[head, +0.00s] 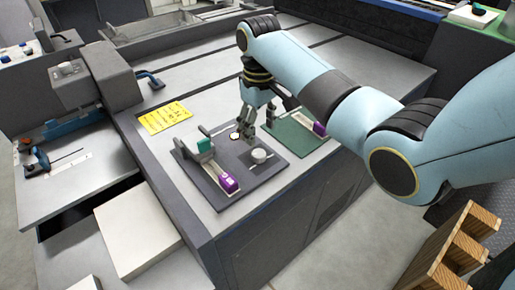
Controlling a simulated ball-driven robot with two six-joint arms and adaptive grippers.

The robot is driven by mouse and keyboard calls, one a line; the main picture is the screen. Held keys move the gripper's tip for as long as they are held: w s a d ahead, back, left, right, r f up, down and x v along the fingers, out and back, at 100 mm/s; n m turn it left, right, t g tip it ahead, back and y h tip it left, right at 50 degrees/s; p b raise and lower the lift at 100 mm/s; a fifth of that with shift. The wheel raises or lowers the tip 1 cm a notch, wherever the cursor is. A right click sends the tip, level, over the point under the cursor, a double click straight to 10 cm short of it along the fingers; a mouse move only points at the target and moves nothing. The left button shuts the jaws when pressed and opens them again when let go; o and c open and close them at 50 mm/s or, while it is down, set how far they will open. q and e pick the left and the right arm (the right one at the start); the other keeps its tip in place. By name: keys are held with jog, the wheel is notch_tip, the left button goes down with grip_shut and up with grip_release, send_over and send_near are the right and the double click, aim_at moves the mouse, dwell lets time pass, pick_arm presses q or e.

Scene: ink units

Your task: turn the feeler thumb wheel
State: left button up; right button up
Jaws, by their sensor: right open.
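A dark grey plate (265,172) lies on the near part of the grey machine top. A round pale knob (259,155), which looks like the thumb wheel, stands on its right half. A small white disc with a dark, yellowish rim (234,136) lies near the plate's far edge. My right gripper (257,130) points down, open, above the plate's far right edge, just beyond the knob and right of the disc. I see nothing between its fingers. Whether the fingertips touch anything is unclear. My left gripper is out of view.
On the plate's left stand a pale rail with a teal block (204,145), a grey lever, and a purple block (229,184). A green plate (297,137) with another purple block lies to the right. A yellow note (165,117) lies behind. A wooden rack (450,250) stands lower right.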

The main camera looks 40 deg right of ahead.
aim_at(259, 153)
notch_tip(259, 153, down, 8)
jog(key=shift+f+b, duration=0.15)
jog(key=shift+b, duration=0.3)
jog(key=shift+c, duration=0.4)
jog(key=c, duration=1.1)
jog(key=shift+o, duration=0.2)
jog(key=m+p, duration=0.2)
jog(key=shift+r+p, duration=0.3)
jog(key=shift+p, duration=0.05)
jog(key=shift+f+m+p, duration=0.15)
jog(key=shift+m+p, duration=0.3)
jog(key=shift+m, duration=0.45)
jog(key=shift+f, duration=0.15)
